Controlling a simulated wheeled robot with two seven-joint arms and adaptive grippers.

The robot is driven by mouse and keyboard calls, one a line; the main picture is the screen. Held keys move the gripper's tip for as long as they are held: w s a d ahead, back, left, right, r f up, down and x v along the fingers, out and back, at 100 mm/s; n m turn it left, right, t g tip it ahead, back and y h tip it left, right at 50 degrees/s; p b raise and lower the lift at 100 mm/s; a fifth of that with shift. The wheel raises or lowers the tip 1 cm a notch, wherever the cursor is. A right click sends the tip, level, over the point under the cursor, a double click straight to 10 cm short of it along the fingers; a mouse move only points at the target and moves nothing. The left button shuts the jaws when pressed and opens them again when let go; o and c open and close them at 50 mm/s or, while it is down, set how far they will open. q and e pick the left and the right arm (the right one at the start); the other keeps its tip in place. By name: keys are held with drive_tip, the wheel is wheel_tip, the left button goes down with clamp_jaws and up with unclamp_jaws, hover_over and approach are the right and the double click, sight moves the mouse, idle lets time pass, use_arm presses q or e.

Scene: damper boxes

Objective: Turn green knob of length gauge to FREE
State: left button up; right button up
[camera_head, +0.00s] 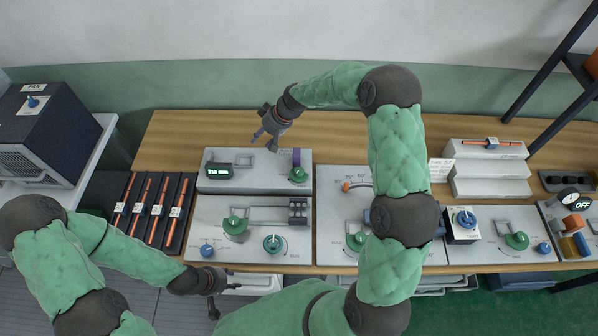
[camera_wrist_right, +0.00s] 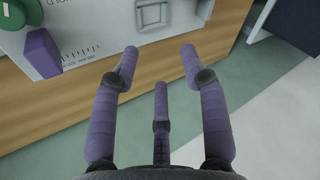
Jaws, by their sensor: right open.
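The length gauge (camera_head: 258,184) is a pale box at the back left of the bench, with a lit display. Its green knob (camera_head: 298,175) sits at the right end of its top, beside a purple block (camera_head: 296,157). The right wrist view shows part of the green knob (camera_wrist_right: 12,14) at the upper left, with the purple block (camera_wrist_right: 42,50) and scale marks near it. The knob's setting is not readable. My right gripper (camera_head: 263,141) is open and empty, behind the gauge and apart from the knob. My left gripper (camera_head: 213,300) is at the bench's front edge, its jaws unclear.
A larger panel (camera_head: 270,215) in front has green knobs and a blue knob. My right arm partly covers the middle panel (camera_head: 335,220). A rack of orange rods (camera_head: 150,210) stands left, a stepped white block (camera_head: 485,170) right.

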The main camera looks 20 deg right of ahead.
drive_tip(key=s+d+f+n+g+h+b, duration=0.2)
drive_tip(key=s+d+f+n, duration=0.1)
drive_tip(key=s+n, duration=0.1)
drive_tip(key=n+g+h+b, duration=0.2)
drive_tip(key=n+h, duration=0.1)
drive_tip(key=n, duration=0.1)
approach(299, 170)
wheel_tip(299, 170, down, 9)
drive_tip(key=shift+s+r+b, duration=0.1)
drive_tip(key=shift+s+b, duration=0.05)
drive_tip(key=shift+b, duration=0.55)
drive_tip(key=c, duration=0.9)
